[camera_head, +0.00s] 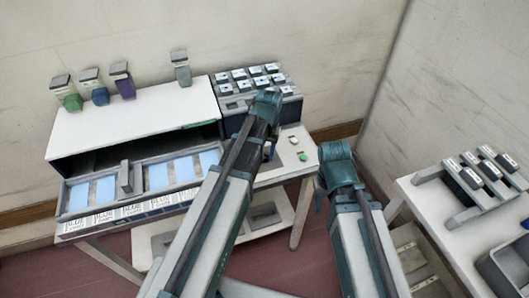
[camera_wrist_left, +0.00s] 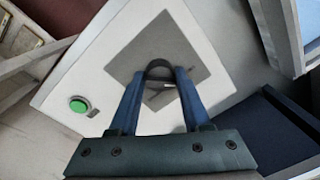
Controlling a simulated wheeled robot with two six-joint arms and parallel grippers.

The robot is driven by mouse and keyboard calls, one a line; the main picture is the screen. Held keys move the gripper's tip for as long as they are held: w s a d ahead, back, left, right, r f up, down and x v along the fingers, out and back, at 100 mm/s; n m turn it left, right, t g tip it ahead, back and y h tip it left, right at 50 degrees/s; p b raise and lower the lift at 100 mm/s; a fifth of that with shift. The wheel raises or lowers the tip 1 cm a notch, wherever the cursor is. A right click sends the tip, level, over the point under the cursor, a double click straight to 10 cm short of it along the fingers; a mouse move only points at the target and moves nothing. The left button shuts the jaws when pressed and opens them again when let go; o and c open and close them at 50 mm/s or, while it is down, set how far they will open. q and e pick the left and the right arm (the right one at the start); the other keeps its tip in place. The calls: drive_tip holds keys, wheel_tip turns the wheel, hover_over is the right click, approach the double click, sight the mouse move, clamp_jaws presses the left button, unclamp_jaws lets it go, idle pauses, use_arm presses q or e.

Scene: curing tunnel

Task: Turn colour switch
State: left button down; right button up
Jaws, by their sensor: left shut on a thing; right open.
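The colour switch is a dark rounded knob (camera_wrist_left: 159,71) on a grey square plate (camera_wrist_left: 185,55), set in a white panel. My left gripper (camera_wrist_left: 161,80) has its two blue fingers shut on the knob, one on each side. In the head view the left gripper (camera_head: 268,149) is mostly hidden under its own wrist at the right end of the machine, and the switch cannot be made out there. A green button (camera_wrist_left: 78,104) sits beside the plate; it also shows in the head view (camera_head: 302,156). My right gripper (camera_head: 318,198) is open and empty, right of the panel.
The white curing tunnel (camera_head: 135,122) has several coloured jars on top and a tray (camera_head: 75,228) of blue panels in front. A rack (camera_head: 240,101) of labelled blocks stands behind the left wrist. A side table (camera_head: 425,205) with another rack is at right.

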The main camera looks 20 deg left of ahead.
sight(266, 157)
use_arm(q)
drive_tip(key=m, duration=0.8)
drive_tip(key=shift+s, duration=0.1)
drive_tip(key=shift+m, duration=0.5)
drive_tip(key=shift+c, duration=1.9)
unclamp_jaws()
drive_tip(key=shift+d, duration=0.1)
wheel_tip(266, 157, up, 14)
drive_tip(key=p, duration=1.3)
drive_tip(key=shift+s+d+p, duration=0.25)
drive_tip(key=shift+p, duration=0.15)
